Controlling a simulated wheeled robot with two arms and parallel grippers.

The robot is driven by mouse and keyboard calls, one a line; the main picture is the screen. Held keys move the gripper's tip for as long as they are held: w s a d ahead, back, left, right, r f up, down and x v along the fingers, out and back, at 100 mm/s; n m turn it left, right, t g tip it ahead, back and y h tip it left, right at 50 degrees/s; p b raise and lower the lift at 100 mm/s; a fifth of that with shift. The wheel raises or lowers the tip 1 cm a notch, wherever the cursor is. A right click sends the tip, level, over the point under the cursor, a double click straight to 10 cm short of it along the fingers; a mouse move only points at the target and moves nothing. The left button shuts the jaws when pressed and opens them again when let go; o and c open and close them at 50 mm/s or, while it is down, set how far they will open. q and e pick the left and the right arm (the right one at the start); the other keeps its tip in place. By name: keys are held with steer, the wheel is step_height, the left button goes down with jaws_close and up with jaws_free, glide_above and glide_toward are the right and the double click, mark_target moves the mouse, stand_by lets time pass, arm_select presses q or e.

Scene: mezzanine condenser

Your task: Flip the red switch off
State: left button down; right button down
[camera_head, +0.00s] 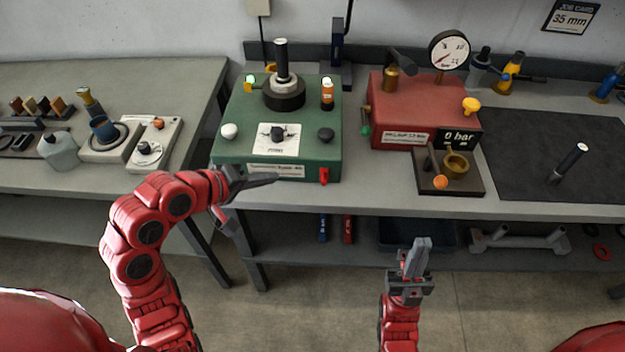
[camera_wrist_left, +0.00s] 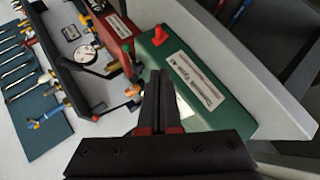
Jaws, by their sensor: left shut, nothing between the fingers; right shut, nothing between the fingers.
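The red switch (camera_head: 324,176) is a small red lever on the lower right of the front face of a green box (camera_head: 228,158) on the bench. My right gripper (camera_head: 420,245) is shut and empty, low in front of the bench.
A side table (camera_head: 190,90) stands left.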

arm_select(q)
steer(key=p, duration=0.3)
glide_toward(322, 178)
steer(key=x, duration=0.4)
steer(key=shift+w+a, duration=0.1)
steer(key=shift+w, duration=0.5)
steer(key=shift+s+d+f, duration=0.1)
steer(key=shift+d+f, duration=0.35)
steer(key=shift+d, duration=0.15)
